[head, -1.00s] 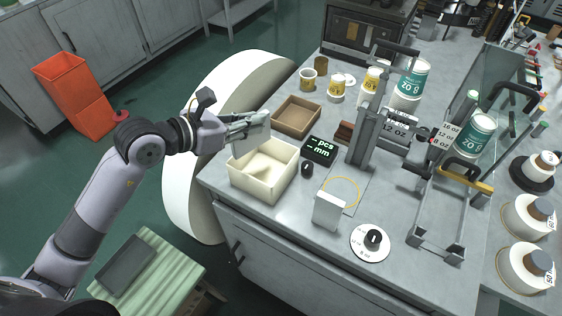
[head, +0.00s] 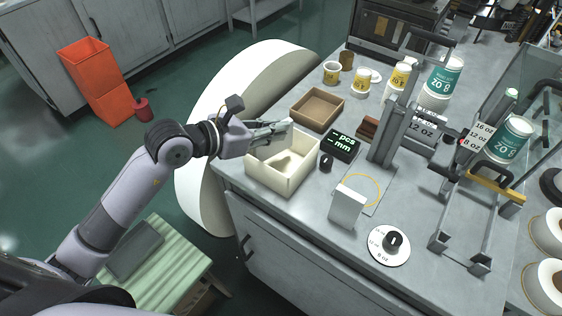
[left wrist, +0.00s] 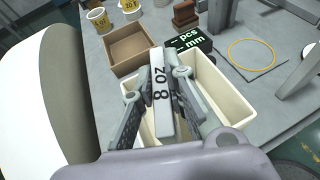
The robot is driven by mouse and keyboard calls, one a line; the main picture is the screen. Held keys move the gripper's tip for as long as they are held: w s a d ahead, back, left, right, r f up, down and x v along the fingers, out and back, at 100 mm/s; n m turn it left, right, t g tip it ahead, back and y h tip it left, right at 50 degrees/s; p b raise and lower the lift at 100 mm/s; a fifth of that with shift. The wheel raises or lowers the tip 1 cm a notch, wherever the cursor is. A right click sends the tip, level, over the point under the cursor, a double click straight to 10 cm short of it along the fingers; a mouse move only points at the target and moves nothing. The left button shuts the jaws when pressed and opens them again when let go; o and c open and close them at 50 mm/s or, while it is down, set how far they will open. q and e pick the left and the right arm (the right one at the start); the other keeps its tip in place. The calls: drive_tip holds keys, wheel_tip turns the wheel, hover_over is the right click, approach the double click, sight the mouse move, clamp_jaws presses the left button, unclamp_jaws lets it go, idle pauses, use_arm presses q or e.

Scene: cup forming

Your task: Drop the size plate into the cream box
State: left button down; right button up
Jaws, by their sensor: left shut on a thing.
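My left gripper (head: 272,134) comes in from the left and is over the back left part of the cream box (head: 271,180). It is shut on a light grey size plate (left wrist: 163,112) marked "8 oz", which stands on edge between the fingers in the left wrist view (left wrist: 164,97). The plate is above the open top of the cream box (left wrist: 217,75), whose inside looks empty where it shows. In the head view the gripper covers most of the plate. My right gripper is not in view.
An open brown tray (head: 316,108) stands just behind the cream box. A black display (head: 342,145) and a small black knob (head: 326,162) are to its right.

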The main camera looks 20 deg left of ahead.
use_arm(q)
drive_tip(key=c, duration=1.5)
unclamp_jaws()
drive_tip(key=shift+c, duration=0.2)
drive_tip(key=v, duration=1.2)
drive_tip(key=shift+r, duration=0.15)
